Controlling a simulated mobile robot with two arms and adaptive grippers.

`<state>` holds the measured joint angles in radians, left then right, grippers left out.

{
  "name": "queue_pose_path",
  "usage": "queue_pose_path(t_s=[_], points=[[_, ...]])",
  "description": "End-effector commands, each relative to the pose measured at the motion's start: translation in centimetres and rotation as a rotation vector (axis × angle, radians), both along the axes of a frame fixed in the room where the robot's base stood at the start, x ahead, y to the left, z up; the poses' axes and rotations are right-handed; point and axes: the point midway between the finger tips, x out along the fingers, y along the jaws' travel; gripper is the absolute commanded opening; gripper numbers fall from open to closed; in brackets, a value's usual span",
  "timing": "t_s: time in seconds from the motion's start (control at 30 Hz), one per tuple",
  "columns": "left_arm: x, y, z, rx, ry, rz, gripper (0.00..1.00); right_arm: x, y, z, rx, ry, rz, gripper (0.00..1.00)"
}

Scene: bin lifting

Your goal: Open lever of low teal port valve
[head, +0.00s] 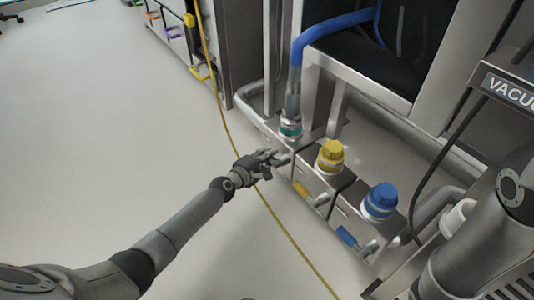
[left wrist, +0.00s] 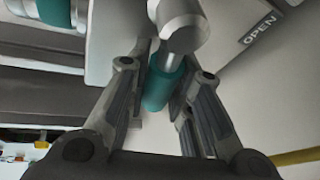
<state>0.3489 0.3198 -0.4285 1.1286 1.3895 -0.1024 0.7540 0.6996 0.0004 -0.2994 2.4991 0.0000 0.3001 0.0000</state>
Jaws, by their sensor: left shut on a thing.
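The teal port (head: 290,128) is at the left end of the valve row in the head view, with a blue hose joined on top. It also shows at the top left of the left wrist view (left wrist: 58,12). My left gripper (head: 273,157) reaches the front of this valve. In the left wrist view the gripper (left wrist: 165,88) is shut on the teal lever handle (left wrist: 160,92), which lies between its fingers. The lever's metal shank (left wrist: 180,28) runs up to the valve body. My right gripper is out of view.
The yellow port (head: 330,155) with its yellow lever (head: 301,190) and the blue port (head: 380,201) with its blue lever (head: 347,237) stand to the right. An "OPEN" label (left wrist: 258,30) is beside the teal lever. A yellow cable (head: 290,238) crosses the floor near my left arm.

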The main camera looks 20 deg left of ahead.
Motion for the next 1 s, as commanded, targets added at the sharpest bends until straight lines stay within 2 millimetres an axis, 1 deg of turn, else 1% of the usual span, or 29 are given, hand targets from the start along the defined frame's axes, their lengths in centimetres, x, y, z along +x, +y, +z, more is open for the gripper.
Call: queue_pose_path(t_s=[0.03,0.6,1.0], points=[[-0.1,0.0,-0.1,-0.037,0.03,0.002,0.0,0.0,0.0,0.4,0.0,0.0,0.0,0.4],[-1.1,-1.4,-2.7,-0.467,0.365,0.001,0.0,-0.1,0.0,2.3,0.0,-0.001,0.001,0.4],[-2.2,-2.8,-3.9,-0.762,0.596,0.0,0.0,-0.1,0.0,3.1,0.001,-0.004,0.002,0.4]])
